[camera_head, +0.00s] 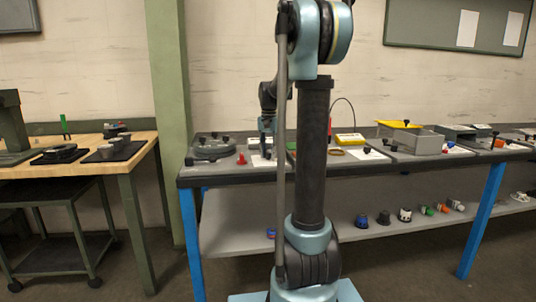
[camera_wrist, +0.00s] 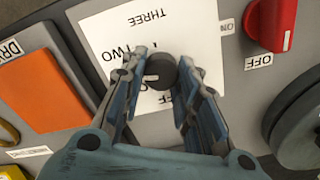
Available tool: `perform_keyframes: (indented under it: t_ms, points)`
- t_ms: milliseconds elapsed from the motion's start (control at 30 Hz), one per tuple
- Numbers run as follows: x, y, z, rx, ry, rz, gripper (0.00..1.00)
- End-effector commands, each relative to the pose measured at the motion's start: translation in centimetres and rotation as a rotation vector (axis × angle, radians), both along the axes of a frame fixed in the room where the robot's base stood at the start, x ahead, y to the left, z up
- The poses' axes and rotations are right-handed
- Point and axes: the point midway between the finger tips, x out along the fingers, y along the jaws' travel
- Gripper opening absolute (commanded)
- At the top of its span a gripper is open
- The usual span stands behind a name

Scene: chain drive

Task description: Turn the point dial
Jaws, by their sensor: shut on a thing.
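The point dial is a small round black knob (camera_wrist: 160,71) with a pale mark on its face. It stands on a white card with upside-down words, of which THREE and TWO can be read (camera_wrist: 105,35). My gripper (camera_wrist: 162,66) has one blue finger on each side of the knob, and the fingertips are closed on it. In the head view my gripper (camera_head: 266,146) points down over the grey bench, above the white card (camera_head: 262,161). The knob itself cannot be made out there.
A red switch (camera_wrist: 271,22) with ON and OFF labels is at the upper right in the wrist view. Below it is a dark round part (camera_wrist: 302,125). An orange plate (camera_wrist: 42,92) lies left. A grey bin (camera_head: 418,141) stands farther right on the bench.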

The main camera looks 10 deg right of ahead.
Motion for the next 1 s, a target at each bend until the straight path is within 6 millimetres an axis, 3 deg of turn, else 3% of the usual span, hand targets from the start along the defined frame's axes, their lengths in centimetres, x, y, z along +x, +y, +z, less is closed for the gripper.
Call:
perform_keyframes:
  t_ms: [400,1000]
  points:
    - [-0.05,0.06,0.01,0.002,0.0,-0.223,0.05]
    - [-0.03,0.11,0.02,0.004,0.0,-0.266,0.05]
